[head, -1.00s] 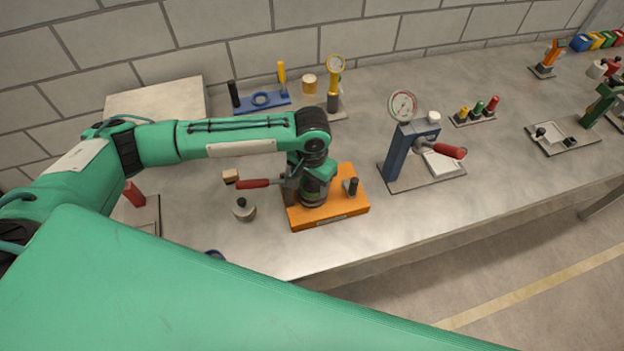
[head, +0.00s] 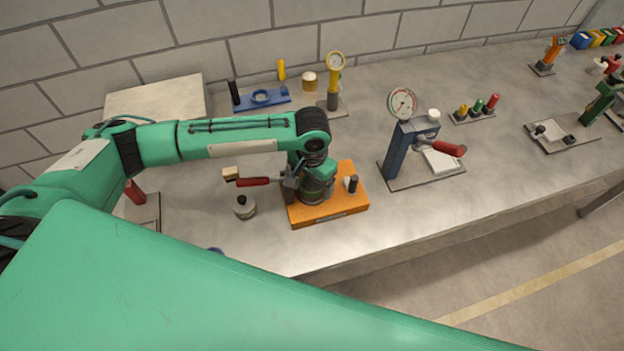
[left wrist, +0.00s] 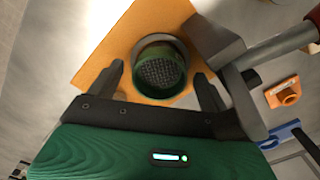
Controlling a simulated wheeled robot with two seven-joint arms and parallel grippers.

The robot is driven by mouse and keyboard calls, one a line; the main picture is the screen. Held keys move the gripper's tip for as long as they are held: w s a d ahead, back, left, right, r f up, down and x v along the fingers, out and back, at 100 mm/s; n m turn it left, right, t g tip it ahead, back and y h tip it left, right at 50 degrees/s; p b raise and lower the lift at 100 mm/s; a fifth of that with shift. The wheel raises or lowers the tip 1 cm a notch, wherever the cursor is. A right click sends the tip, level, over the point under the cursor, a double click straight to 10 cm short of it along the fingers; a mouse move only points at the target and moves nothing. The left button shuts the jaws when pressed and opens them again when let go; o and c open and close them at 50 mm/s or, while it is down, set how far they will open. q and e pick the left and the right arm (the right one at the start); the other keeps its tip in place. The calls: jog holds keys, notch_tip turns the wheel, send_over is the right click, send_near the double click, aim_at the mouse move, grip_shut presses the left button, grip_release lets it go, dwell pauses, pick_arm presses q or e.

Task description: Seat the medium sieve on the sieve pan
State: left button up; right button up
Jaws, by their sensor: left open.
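In the left wrist view, a round green sieve (left wrist: 160,68) with dark mesh inside is on the orange base (left wrist: 105,62). My left gripper (left wrist: 162,82) is open, with one finger on each side of the sieve and a visible gap at the left. In the head view, my left gripper (head: 315,190) points down over the orange base (head: 345,207) and hides most of the sieve. I cannot make out the sieve pan apart from the sieve, or whether the sieve is seated on it. My right gripper is not in view.
A red-handled part (head: 255,182) sticks out left of the base, close to my gripper. A grey knobbed weight (head: 244,208) stands at left. A blue press with a gauge (head: 402,150) stands at right.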

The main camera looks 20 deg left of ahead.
pick_arm(q)
notch_tip(320, 180, up, 14)
jog(key=b, duration=0.3)
jog(key=shift+f, duration=0.15)
dwell(0.4)
